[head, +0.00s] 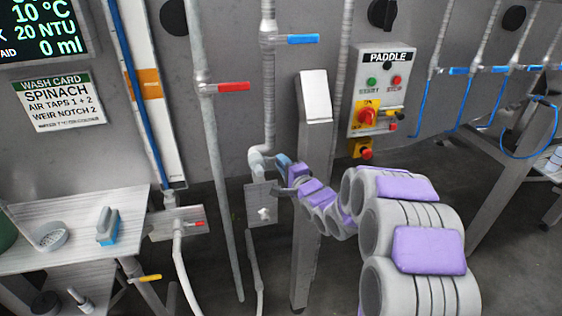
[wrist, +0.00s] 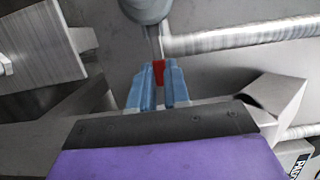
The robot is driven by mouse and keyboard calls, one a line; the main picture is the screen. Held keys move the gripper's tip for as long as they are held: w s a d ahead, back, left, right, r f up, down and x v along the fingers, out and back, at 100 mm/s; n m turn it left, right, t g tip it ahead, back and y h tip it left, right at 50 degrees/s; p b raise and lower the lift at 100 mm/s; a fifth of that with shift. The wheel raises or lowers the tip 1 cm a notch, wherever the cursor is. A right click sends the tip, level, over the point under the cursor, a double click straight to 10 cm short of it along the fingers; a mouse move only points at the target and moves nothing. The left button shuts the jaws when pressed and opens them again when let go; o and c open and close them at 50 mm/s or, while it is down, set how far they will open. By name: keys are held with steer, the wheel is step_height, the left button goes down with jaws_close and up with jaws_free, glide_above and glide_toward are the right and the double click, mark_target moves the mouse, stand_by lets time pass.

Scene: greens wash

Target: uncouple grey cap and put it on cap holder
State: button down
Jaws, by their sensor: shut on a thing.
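My gripper (head: 282,160) reaches the pipe elbow at the wall in the head view. In the wrist view its blue fingers (wrist: 158,84) are shut on a small red tab (wrist: 158,72). A thin grey stem runs from the tab toward a rounded grey body (wrist: 146,8), cut off by the top edge; this may be the grey cap on the pipe end (head: 256,160). A grey plate (head: 257,190) with a pale peg (head: 264,213) is just below the elbow, possibly the cap holder. It also shows in the wrist view (wrist: 38,42). The peg looks bare.
A grey post with a slanted top (head: 314,100) stands close right of my gripper. The paddle control box (head: 384,90) is farther right. A vertical pipe with a red lever (head: 232,87) is left. A side table (head: 75,220) holds a brush (head: 107,228) and a round strainer (head: 48,237).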

steer(key=n+y+p, duration=0.1)
steer(key=p, duration=0.2)
steer(key=w+d+g+y+p, duration=0.1)
steer(key=p, duration=0.3)
steer(key=shift+w+r+n+g+p, duration=0.2)
steer(key=shift+n+g+p, duration=0.1)
steer(key=shift+n, duration=0.1)
steer(key=shift+f+y, duration=0.1)
steer(key=shift+y, duration=0.2)
steer(key=shift+s+a+f, duration=0.1)
steer(key=c, duration=1.3)
jaws_free()
steer(key=shift+f, duration=0.1)
steer(key=shift+o, duration=1.1)
steer(key=shift+a, duration=0.15)
steer(key=p+v, duration=0.2)
steer(key=v, duration=1.5)
steer(key=shift+d, duration=0.25)
